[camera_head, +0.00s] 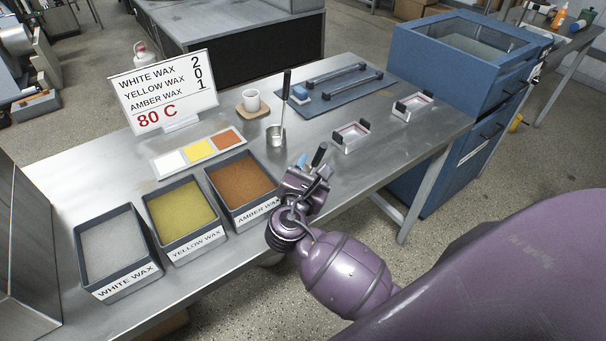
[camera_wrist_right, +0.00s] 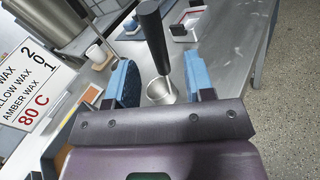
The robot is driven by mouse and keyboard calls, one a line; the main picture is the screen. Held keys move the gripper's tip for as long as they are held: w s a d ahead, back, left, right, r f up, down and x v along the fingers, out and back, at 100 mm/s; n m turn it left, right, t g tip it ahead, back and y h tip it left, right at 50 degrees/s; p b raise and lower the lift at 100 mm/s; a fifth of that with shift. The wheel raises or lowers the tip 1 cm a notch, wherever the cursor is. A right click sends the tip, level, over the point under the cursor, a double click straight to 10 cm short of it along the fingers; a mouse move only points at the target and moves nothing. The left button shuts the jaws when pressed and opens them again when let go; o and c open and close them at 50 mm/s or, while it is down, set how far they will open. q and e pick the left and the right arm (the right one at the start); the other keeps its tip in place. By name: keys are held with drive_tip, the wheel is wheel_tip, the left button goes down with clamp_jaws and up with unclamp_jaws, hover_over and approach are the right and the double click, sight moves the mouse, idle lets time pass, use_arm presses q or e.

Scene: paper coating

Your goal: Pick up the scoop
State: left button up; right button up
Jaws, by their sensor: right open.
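The open fingers also show in the right wrist view (camera_wrist_right: 160,76). My left gripper is not in view.
The white wax bin (camera_head: 107,243), yellow wax bin (camera_head: 182,214) and amber wax bin (camera_head: 243,187) line the front edge. A sign (camera_head: 163,89), colour sample card (camera_head: 198,152), white mug (camera_head: 251,100), blue mat (camera_head: 345,97) and two small trays (camera_head: 350,136) (camera_head: 412,106) surround the scoop.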

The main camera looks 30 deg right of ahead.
sight(317, 160)
drive_tip(key=shift+x, duration=2.9)
clamp_jaws()
